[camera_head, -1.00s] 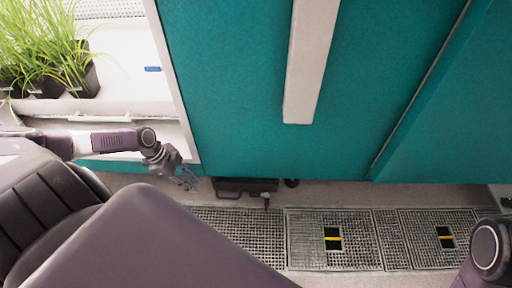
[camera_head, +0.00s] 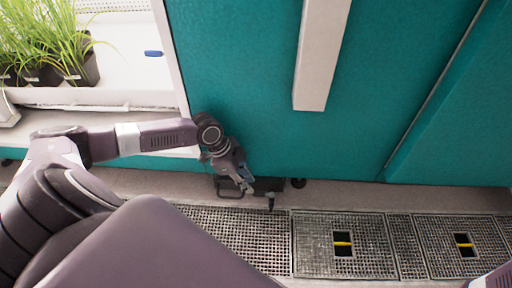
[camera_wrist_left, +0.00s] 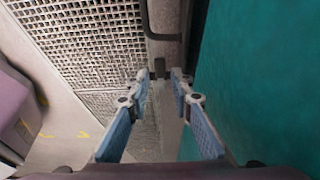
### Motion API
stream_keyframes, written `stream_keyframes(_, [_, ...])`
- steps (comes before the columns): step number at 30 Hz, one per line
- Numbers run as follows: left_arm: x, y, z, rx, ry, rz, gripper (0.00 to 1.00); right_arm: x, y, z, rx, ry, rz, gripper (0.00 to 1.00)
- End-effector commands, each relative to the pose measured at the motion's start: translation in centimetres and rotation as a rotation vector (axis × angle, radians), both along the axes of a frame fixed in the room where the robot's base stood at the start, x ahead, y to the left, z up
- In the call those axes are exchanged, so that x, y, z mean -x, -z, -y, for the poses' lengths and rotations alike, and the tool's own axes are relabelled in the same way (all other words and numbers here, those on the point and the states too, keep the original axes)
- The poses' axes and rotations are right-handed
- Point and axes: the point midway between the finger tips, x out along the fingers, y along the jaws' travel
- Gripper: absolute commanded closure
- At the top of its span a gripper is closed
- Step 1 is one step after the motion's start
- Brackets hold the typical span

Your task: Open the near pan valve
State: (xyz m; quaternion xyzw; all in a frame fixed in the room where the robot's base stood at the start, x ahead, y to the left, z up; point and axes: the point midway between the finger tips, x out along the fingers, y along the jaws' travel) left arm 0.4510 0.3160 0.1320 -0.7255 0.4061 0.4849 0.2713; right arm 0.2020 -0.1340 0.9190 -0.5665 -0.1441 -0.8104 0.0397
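A low dark pan (camera_head: 228,188) with a bent handle sits at the foot of the teal chamber, in the head view. A small dark valve (camera_head: 270,203) sticks out at its right front, over the floor grate. My left gripper (camera_head: 246,185) is just above the pan, slightly left of the valve, pointing down. In the left wrist view its two blue fingers (camera_wrist_left: 160,75) are apart, with a small dark part, perhaps the valve, between or beyond their tips. Contact cannot be told. A dark bent bar (camera_wrist_left: 162,36) shows beyond. My right gripper is out of view.
The teal chamber wall (camera_head: 240,90) stands close beside my left gripper. Metal floor grates (camera_head: 310,262) run along its front; two have square openings with yellow bars. Potted grass (camera_head: 80,70) stands on the white shelf at left.

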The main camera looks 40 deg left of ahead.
Motion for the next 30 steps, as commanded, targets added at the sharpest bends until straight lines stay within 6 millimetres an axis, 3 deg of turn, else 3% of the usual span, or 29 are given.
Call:
stream_keyframes(1, [-0.8, 0.4, 1.2, 0.003, 0.003, 0.007, 0.79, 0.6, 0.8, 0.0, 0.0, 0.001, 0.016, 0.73])
stream_keyframes(3, [-0.8, 2.0, 1.3, 0.001, 0.0, 0.001, 0.79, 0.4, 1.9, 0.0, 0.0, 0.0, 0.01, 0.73])
stream_keyframes(9, [-1.2, 4.0, 2.0, 0.0, 0.0, 0.0, 0.79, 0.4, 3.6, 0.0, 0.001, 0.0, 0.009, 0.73])
stream_keyframes(23, [-1.4, 4.6, 2.4, 0.0, 0.0, 0.0, 0.79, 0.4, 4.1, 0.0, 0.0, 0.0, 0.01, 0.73])
stream_keyframes(30, [-1.4, 4.6, 2.4, 0.0, 0.0, 0.0, 1.0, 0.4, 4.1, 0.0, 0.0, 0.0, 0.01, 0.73])
